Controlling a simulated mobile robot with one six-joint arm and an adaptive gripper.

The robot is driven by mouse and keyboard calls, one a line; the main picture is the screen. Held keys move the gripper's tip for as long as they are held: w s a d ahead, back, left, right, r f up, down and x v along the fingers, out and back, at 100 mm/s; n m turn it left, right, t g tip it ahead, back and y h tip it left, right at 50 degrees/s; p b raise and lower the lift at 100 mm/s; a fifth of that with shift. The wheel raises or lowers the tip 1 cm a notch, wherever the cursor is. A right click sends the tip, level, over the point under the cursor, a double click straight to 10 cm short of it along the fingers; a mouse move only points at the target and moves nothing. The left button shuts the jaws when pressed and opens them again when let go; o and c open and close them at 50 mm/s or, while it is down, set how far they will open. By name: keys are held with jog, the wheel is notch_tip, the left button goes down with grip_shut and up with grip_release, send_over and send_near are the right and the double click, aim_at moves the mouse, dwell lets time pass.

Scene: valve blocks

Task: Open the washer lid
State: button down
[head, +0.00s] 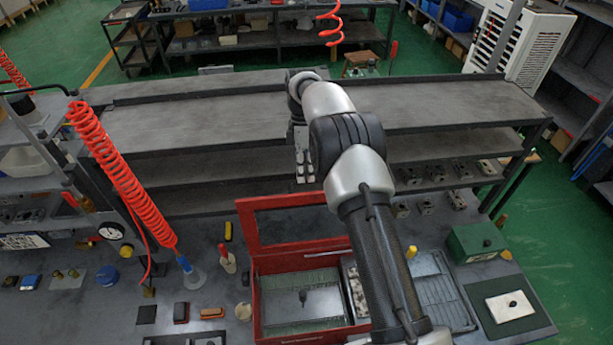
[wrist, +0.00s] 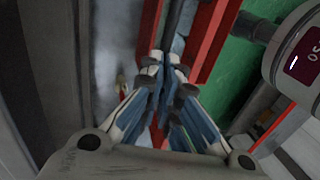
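The red washer box (head: 257,300) stands on the bench in the head view, its grey tray interior showing. Its red-framed lid (head: 243,226) with a clear window is raised and stands steeply up at the back of the box. My arm covers the lid's right part and the box's right side. My gripper (wrist: 162,65) shows in the wrist view with its blue-padded fingers drawn together at the tips, close to red bars (wrist: 213,40) that look like the lid frame. I cannot make out anything held, or whether the fingers touch the lid.
A red coiled hose (head: 120,175) hangs left of the box. A dark shelf rack (head: 190,128) stands behind the lid. A green box (head: 476,241) and a grey tray (head: 440,290) lie to the right. Small parts crowd the bench on the left.

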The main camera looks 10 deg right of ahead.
jog(key=f, duration=0.2)
jog(key=shift+s+f+g, duration=0.3)
jog(key=shift+f, duration=0.05)
jog(key=c, duration=1.8)
grip_release()
jog(key=shift+o, duration=0.6)
jog(key=shift+w+f, duration=0.1)
jog(key=shift+w, duration=0.2)
notch_tip(320, 180, up, 11)
jog(key=shift+f, duration=0.2)
